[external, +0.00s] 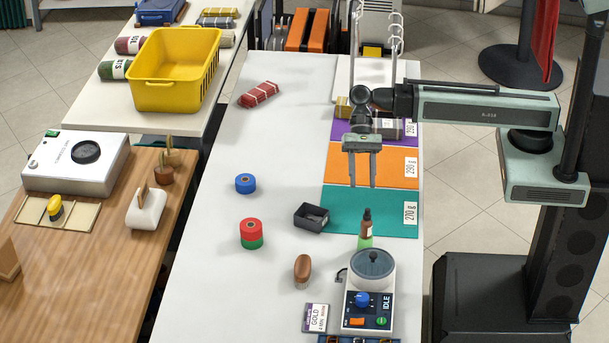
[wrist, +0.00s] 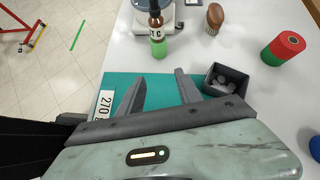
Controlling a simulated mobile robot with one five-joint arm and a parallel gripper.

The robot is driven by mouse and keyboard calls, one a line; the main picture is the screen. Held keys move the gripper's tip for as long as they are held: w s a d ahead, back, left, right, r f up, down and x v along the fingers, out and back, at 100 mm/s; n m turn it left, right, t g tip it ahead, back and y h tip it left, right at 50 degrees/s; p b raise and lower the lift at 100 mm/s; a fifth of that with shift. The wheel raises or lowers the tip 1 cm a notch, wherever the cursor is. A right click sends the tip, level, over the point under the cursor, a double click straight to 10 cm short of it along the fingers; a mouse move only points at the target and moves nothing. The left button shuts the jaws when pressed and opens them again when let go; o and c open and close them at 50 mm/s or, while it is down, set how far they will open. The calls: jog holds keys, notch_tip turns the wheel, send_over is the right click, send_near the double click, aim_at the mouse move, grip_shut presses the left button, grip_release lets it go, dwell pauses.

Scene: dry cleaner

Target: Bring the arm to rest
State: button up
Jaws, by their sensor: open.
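My gripper (external: 362,168) hangs down from my arm over the orange mat (external: 345,160) on the white table (external: 290,95). Its two fingers are apart with nothing between them. In the wrist view my gripper (wrist: 162,88) is also open and empty, with the teal mat (wrist: 118,82) beneath and beyond it. My arm reaches in from the right side of the external view.
A dark tray (external: 311,216) with small pieces, a bottle with a green base (external: 366,230), a brush (external: 302,268) and a dial device (external: 370,290) stand nearby. Red-green (external: 251,233) and blue (external: 245,183) rolls lie left. The table's left-middle is clear.

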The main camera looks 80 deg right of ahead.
jog(key=d+f+n+h, duration=0.1)
jog(key=d, duration=0.2)
jog(key=d+f+n+h, duration=0.2)
jog(key=d, duration=0.1)
jog(key=d+f+n+h, duration=0.2)
jog(key=d, duration=0.1)
jog(key=shift+s+d+t+p, duration=0.3)
jog(key=shift+s+d, duration=0.05)
jog(key=shift+s, duration=0.05)
jog(key=d+n+h, duration=0.1)
jog(key=d+n, duration=0.1)
jog(key=d, duration=0.1)
jog(key=d+f+n+h, duration=0.1)
jog(key=d+n+h, duration=0.1)
jog(key=d+n, duration=0.1)
jog(key=d+f+n+h, duration=0.1)
jog(key=d+n, duration=0.2)
jog(key=d, duration=0.1)
jog(key=shift+s+f+t+h, duration=0.1)
jog(key=shift+f+t+h, duration=0.1)
jog(key=shift+t+h, duration=0.15)
jog(key=shift+d+n, duration=0.15)
jog(key=shift+n, duration=0.85)
